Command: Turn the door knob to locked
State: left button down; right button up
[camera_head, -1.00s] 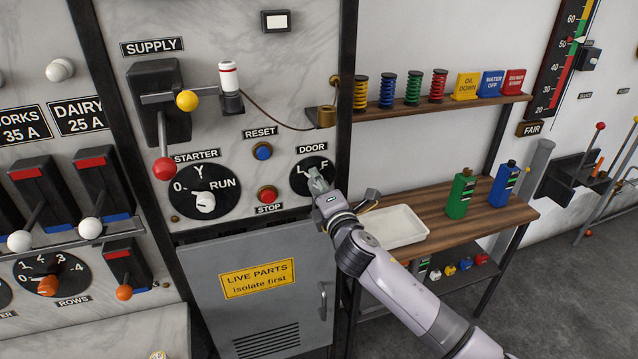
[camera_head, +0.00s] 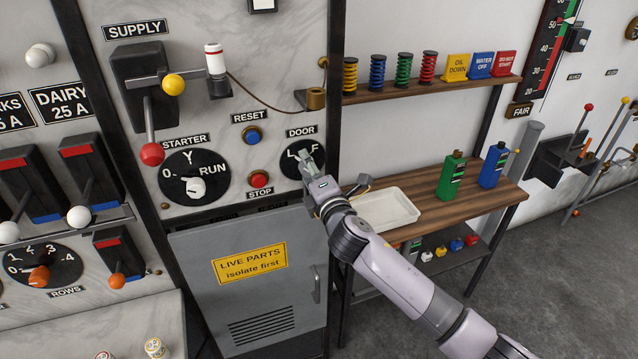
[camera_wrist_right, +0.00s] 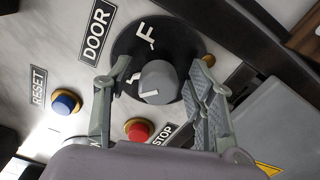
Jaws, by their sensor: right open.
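The door knob is a grey round knob (camera_wrist_right: 158,82) on a black dial (camera_wrist_right: 178,45) marked L and F. The dial also shows in the head view (camera_head: 288,170), under the DOOR label. The F is clear in the wrist view; white marks lie at the knob's lower left, but I cannot tell which way its pointer faces. My right gripper (camera_wrist_right: 163,72) is open, with one finger on each side of the knob. Gaps show between the fingers and the knob. In the head view my right gripper (camera_head: 309,163) covers much of the dial. My left gripper is not in view.
The red STOP button (camera_wrist_right: 138,130) and blue RESET button (camera_wrist_right: 66,102) sit close to the dial. The STARTER dial (camera_head: 180,165) is to its left. A grey cabinet door (camera_head: 205,295) is below. A bench with a white tray (camera_head: 405,214) stands at right.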

jog(key=v, duration=1.1)
